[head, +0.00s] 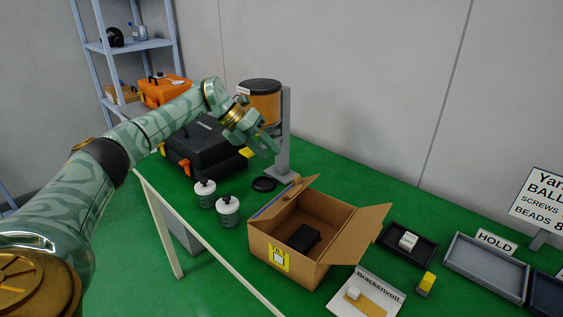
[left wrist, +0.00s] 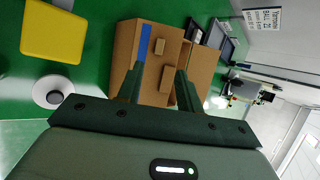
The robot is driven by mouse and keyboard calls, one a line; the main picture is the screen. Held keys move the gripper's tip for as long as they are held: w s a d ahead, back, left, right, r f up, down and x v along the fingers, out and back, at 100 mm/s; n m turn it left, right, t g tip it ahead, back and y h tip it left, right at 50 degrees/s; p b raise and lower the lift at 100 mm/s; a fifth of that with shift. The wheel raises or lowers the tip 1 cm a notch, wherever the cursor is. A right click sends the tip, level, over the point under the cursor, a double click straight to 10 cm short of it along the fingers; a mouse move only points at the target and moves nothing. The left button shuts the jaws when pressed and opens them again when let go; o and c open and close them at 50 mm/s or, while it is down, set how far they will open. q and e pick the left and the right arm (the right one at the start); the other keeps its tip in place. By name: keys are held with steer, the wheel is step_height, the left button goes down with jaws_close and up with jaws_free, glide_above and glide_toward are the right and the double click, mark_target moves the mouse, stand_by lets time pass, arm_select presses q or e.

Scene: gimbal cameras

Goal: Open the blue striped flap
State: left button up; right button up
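The open cardboard box (head: 290,262) stands on the green table, with a dark block (head: 305,238) inside. The blue striped flap (head: 268,207) is at the box's left side, slanting up at its back end; its exact angle is unclear. Other flaps (head: 367,228) stand outward at the right. My left gripper (head: 268,147) is above and behind the box's left side, apart from it. In the left wrist view its fingers (left wrist: 159,72) are spread and empty. My right gripper is not in view.
A dispenser (head: 262,100) and black case (head: 205,148) are behind. Trays (head: 487,267), a card (head: 365,293) and a yellow block (head: 426,284) lie to the right.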

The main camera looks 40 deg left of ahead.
arm_select(q)
steer(key=p+v, duration=0.1)
steer(key=v, duration=0.4)
steer(key=shift+s+a+r, duration=0.1)
steer(key=shift+a+r, duration=0.15)
